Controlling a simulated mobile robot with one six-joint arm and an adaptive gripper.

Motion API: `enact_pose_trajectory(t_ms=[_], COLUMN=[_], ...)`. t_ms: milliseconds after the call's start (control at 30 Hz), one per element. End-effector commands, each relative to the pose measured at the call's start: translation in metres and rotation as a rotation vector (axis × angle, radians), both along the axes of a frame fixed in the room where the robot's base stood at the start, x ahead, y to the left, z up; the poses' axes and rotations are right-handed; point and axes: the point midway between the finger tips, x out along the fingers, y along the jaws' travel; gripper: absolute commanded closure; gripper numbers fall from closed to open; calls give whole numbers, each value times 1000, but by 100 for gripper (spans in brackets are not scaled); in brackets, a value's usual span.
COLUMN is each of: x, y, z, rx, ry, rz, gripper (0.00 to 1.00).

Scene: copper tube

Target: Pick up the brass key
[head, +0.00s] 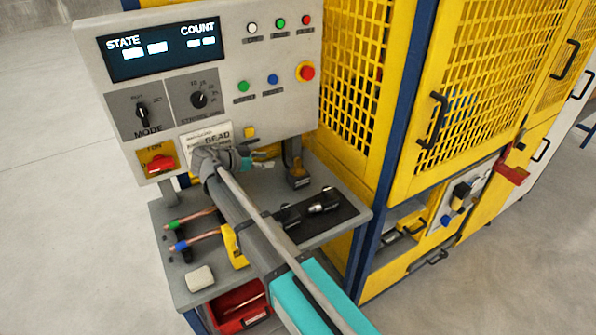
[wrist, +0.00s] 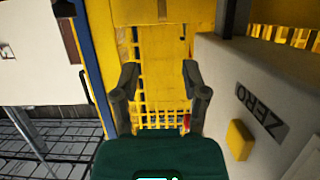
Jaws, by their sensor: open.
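I cannot make out the brass key for certain in either view. My gripper (wrist: 160,78) is open, with its two dark fingers apart and only yellow guarding seen between them. In the head view my gripper (head: 262,161) is small, just in front of the lower part of the grey control panel (head: 230,75) and above the bench. A small yellow block (wrist: 240,140) is on the panel face right of the fingers, beside a ZERO label (wrist: 261,112). A small brownish piece (wrist: 162,9) shows at the top of the wrist view; I cannot tell what it is.
A grey bench (head: 213,291) carries copper tubes (head: 197,238), a black mat (head: 342,212) with metal parts, and a whitish block (head: 199,278). A red bin (head: 238,306) is below. The yellow mesh machine guard (head: 470,80) stands behind and right. Open floor lies left.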

Motion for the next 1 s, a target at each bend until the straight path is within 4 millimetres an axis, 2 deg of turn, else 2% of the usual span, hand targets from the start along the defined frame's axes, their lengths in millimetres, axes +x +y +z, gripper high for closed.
enact_pose_trajectory(t_ms=[300, 500, 1000], x=[24, 37, 41], y=[-37, -54, -60], z=[-19, -25, -27], rx=[0, 0, 0], ry=[0, 0, 1], rz=[-3, -3, -2], gripper=[43, 43, 43])
